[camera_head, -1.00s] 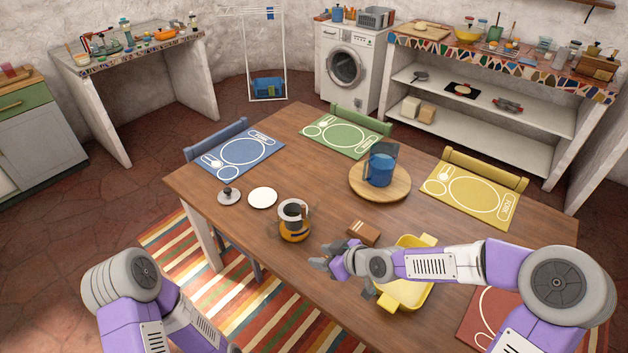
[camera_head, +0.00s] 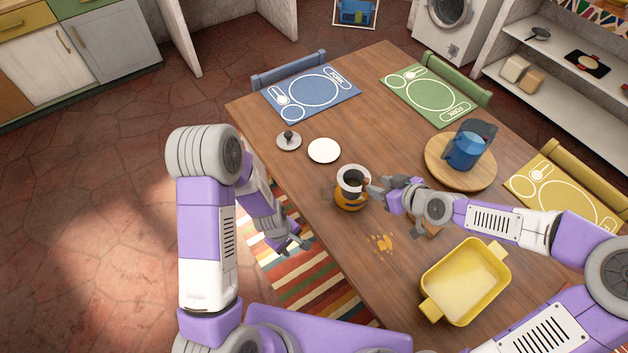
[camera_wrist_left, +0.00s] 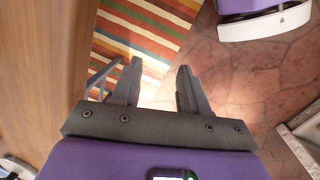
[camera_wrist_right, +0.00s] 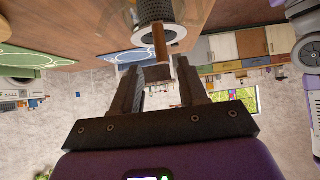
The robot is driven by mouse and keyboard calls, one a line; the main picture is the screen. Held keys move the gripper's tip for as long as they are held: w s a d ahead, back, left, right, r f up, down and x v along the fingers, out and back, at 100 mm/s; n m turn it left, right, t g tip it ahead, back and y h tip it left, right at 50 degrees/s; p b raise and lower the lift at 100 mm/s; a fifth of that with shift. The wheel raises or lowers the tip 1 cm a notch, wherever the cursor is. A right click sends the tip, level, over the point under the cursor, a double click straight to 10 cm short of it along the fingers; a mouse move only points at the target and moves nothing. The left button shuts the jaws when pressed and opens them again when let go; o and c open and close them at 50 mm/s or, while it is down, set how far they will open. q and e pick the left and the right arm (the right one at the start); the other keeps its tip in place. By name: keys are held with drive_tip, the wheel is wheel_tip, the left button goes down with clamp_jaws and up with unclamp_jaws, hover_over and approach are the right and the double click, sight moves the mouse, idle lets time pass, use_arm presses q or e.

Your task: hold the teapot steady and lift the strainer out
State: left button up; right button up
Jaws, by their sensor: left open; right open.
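The orange teapot (camera_head: 345,204) stands upright on the wooden table in the head view. The strainer (camera_head: 346,171) sits in its top, with a pale rim. The right wrist view shows the strainer's dark mesh (camera_wrist_right: 155,10) and its brown handle (camera_wrist_right: 159,42), which points toward my right gripper. My right gripper (camera_head: 372,187) is open beside the teapot's right side. In its wrist view, the handle's dark end lies between the open fingertips (camera_wrist_right: 158,75), with gaps visible. My left gripper (camera_head: 303,243) is open and empty, left of the table edge above the striped rug.
A lid-like disc with a dark knob (camera_head: 289,142) and a white saucer (camera_head: 324,151) lie behind the teapot. A blue jug (camera_head: 466,150) stands on a round board (camera_head: 434,170). A yellow dish (camera_head: 462,280) is at front right. An orange patch (camera_head: 382,243) marks the table.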

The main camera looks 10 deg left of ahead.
use_arm(q)
drive_tip(key=w+r+n+t, duration=0.1)
drive_tip(key=w+r+n, duration=0.6)
drive_tip(key=w+r, duration=0.1)
drive_tip(key=n+t+h, duration=0.1)
drive_tip(key=n+h, duration=0.1)
drive_tip(key=n, duration=0.4)
approach(321, 198)
drive_tip(key=w+d, duration=0.1)
drive_tip(key=x, duration=0.7)
drive_tip(key=shift+w, duration=0.2)
drive_tip(key=shift+c, duration=0.4)
clamp_jaws()
